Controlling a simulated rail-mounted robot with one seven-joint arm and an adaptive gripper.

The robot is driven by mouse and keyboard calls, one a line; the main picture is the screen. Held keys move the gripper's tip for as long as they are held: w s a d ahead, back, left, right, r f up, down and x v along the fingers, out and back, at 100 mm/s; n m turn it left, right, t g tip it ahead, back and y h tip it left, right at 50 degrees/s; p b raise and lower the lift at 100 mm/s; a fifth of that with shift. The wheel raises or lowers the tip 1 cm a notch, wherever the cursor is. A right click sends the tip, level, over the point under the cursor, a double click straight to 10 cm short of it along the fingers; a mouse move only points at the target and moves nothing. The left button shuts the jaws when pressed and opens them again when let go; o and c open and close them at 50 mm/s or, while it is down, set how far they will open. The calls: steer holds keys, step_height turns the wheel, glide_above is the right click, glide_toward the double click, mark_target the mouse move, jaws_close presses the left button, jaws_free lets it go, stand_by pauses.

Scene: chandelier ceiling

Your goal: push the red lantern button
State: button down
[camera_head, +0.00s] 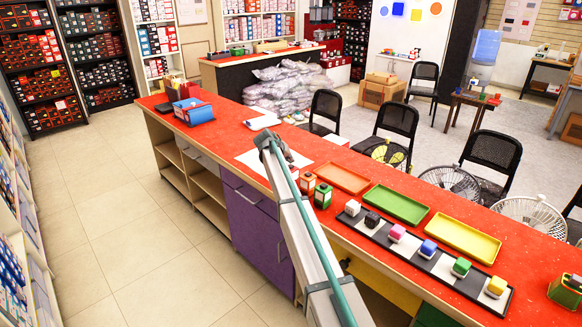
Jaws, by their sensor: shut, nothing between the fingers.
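A small red lantern-shaped block (307,183) with a white panel stands on the red counter (235,120), just left of a similar green lantern block (323,195). A button on the red one is too small to make out. My gripper (287,157) is at the far end of my arm, above the counter, beyond and to the left of the red lantern. It is shut and empty, and apart from the lantern. My arm runs from the bottom of the picture up to the gripper, passing close to the left of both lanterns.
Orange (343,179), green (397,204) and yellow (463,239) trays lie right of the lanterns. A striped board (400,249) bears several coloured cubes in front of them. White paper (247,161) lies beneath the gripper. A blue box (194,112) stands at the counter's far end.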

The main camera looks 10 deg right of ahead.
mark_target(290, 166)
steer(key=shift+f, duration=0.1)
steer(key=shift+f+b, duration=0.4)
steer(key=shift+f, duration=0.2)
stand_by(0.8)
steer(key=shift+r, duration=0.7)
steer(key=shift+r, duration=0.15)
steer(key=shift+r+p, duration=0.8)
steer(key=shift+r, duration=2.05)
